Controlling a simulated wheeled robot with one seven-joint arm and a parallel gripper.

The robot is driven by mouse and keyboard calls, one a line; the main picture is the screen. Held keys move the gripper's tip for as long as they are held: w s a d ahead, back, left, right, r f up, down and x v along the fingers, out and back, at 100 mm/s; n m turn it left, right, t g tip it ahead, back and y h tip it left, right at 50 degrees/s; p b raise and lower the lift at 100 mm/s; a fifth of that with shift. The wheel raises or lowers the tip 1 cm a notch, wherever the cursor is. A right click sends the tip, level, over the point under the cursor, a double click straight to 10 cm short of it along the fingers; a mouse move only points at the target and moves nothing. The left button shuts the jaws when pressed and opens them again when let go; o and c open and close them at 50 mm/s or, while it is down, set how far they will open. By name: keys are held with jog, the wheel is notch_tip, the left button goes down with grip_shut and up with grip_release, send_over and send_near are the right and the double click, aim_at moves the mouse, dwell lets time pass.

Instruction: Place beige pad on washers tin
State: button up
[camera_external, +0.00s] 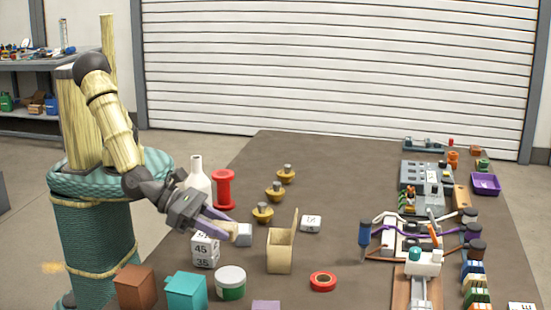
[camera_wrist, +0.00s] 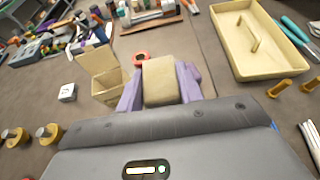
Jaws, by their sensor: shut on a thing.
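My gripper (camera_external: 222,222) has purple fingers and is shut on a beige pad (camera_wrist: 160,82), which shows clearly between them in the wrist view. In the external view the pad (camera_external: 232,230) is small and partly hidden by the fingers. The gripper is above the table, left of an open beige box. A round white tin with a green band (camera_external: 230,284) stands nearer the front, below the gripper in the picture. I cannot read a label on it, so I cannot tell if it is the washers tin.
The open beige box (camera_external: 280,257) has a raised flap. A numbered white cube (camera_external: 205,250), a red spool (camera_external: 224,190), a white bottle (camera_external: 197,175), a teal box (camera_external: 186,291) and a brown box (camera_external: 135,287) are close by. A red ring (camera_external: 323,281) lies right of the box.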

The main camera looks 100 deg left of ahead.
jog(key=shift+w+a+r, duration=0.1)
jog(key=shift+w+r, duration=0.05)
jog(key=shift+w, duration=0.35)
send_over(227, 274)
notch_tip(227, 274, down, 6)
jog(key=shift+f, duration=0.15)
jog(key=shift+f, duration=1.85)
